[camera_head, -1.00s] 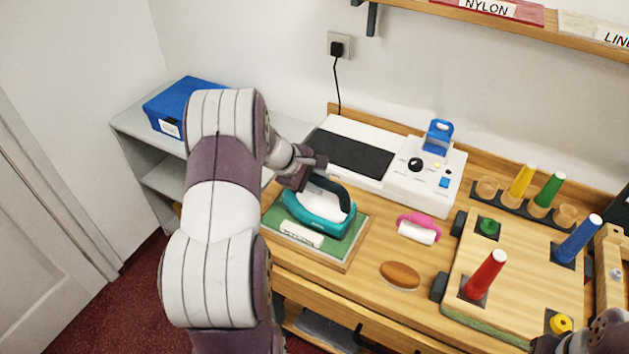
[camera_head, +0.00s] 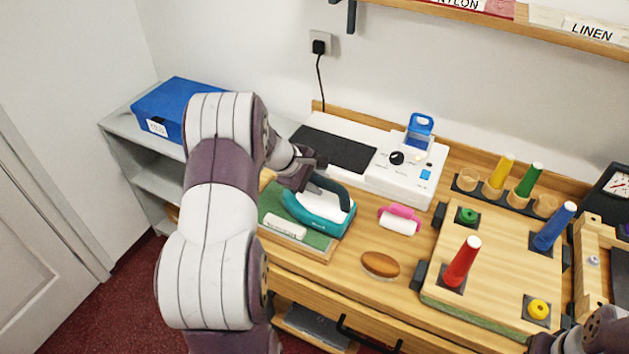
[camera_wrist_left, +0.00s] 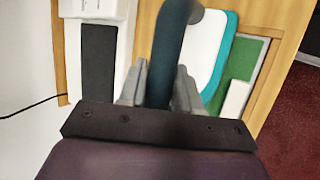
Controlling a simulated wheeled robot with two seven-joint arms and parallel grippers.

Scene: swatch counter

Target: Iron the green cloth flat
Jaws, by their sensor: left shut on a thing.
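The iron (camera_head: 322,218), teal and white with a dark handle, is over a green surface (camera_head: 272,207) framed in wood, near its right side. I cannot tell whether it touches that surface, nor whether the surface is the green cloth. My left gripper (camera_head: 312,182) is shut on the iron's handle. In the left wrist view the handle (camera_wrist_left: 172,48) runs between the fingers of my left gripper (camera_wrist_left: 158,84), with the green surface (camera_wrist_left: 243,60) to the right. My right gripper (camera_head: 585,338) shows only in part at the bottom right; its jaws are unclear.
A white machine (camera_head: 400,180) with a black plate stands behind. A pink roller (camera_head: 400,218) and brown oval (camera_head: 380,265) lie right of the iron. A wooden board (camera_head: 490,255) with coloured pegs is further right. A blue box (camera_head: 170,105) is on the left shelf.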

